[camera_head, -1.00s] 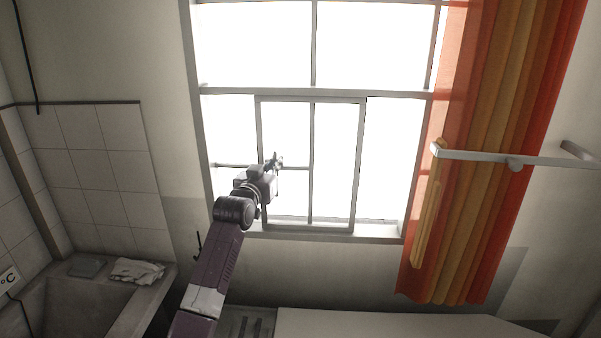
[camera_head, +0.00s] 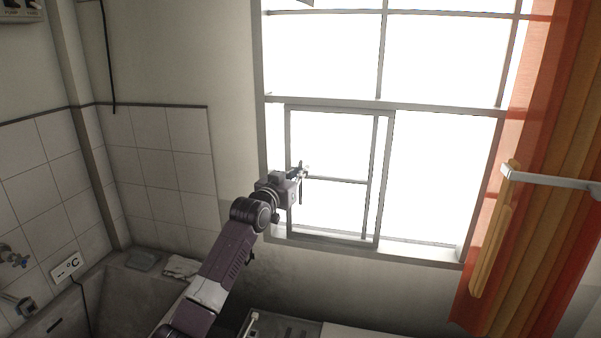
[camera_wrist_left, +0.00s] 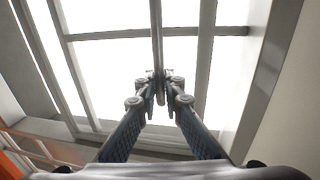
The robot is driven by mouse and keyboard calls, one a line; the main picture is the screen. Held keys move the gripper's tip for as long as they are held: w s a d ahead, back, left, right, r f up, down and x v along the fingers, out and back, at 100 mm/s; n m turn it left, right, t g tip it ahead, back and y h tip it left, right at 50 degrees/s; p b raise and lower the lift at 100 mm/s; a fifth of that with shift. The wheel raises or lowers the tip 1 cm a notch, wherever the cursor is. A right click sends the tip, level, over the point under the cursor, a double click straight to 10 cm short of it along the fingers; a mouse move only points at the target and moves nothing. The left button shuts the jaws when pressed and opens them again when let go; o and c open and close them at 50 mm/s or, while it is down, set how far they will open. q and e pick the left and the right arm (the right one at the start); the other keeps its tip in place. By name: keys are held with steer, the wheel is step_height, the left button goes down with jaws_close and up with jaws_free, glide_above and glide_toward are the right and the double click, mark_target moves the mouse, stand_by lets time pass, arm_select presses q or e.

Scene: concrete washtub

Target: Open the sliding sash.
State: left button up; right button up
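The sliding sash (camera_head: 384,190) is a grey metal frame in the lower left part of a bright window. Its left side stands a short way from the window's left jamb. My left gripper (camera_head: 302,172) is at the sash's left side, about mid-height. In the left wrist view, its two fingers (camera_wrist_left: 159,86) close from both sides on a slim upright grey bar (camera_wrist_left: 157,35), which looks like the sash's handle. The fingertips hide part of the bar. My right gripper is not in view.
An orange curtain (camera_head: 540,130) hangs at the right, with a pale rail (camera_head: 550,181) in front. A concrete washtub (camera_head: 120,300) stands at lower left, with a folded cloth (camera_head: 182,267) on its rim and a tap (camera_head: 14,257) on the tiled wall. Right of the sash the window is clear.

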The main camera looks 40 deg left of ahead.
arm_select(q)
steer(key=o, duration=0.3)
steer(key=shift+d, duration=0.1)
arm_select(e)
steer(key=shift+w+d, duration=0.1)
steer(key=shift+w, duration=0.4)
arm_select(q)
steer(key=shift+o, duration=0.2)
steer(key=v, duration=1.2)
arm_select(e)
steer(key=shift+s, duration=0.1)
